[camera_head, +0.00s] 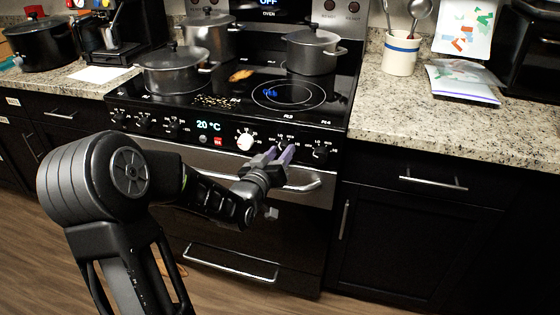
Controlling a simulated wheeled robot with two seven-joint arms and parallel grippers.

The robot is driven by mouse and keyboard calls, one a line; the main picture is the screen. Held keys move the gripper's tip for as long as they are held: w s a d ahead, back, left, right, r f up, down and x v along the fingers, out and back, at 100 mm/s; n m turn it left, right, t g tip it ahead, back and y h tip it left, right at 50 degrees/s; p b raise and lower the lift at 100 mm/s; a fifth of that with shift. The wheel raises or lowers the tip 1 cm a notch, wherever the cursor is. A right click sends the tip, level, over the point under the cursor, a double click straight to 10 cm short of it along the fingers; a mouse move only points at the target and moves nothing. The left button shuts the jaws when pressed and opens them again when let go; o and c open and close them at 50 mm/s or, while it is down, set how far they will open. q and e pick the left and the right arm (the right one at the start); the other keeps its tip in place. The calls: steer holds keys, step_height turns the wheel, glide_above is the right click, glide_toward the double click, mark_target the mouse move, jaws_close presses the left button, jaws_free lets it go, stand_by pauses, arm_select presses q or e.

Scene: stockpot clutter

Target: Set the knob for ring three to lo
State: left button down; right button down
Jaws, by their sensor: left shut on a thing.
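The black stove (262,210) has a row of knobs along its front panel. My left gripper (285,154) reaches the panel from the front, with its purple-grey fingers closed around a knob right of the white dial. The fingers hide most of that knob, so its pointer setting cannot be read. It sits below the bare front-right ring (288,107), whose printed label looks like ring three. A blue mark shows inside that ring. Another black knob (320,152) is just to the right. My right gripper is not in view.
A white dial (244,141) and a 20 °C display (208,125) are left of the gripper. The oven handle (300,183) runs close below it. Pots (172,72) (313,54) stand on the cooktop. Granite counter (400,125) lies to the right.

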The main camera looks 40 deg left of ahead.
arm_select(q)
steer(key=shift+m+b, duration=0.7)
steer(key=shift+m, duration=0.1)
steer(key=c, duration=0.9)
jaws_free()
steer(key=shift+s, duration=0.1)
steer(key=v, duration=0.7)
steer(key=shift+s+d+r, duration=0.1)
steer(key=shift+s+d, duration=0.05)
steer(key=shift+s, duration=0.15)
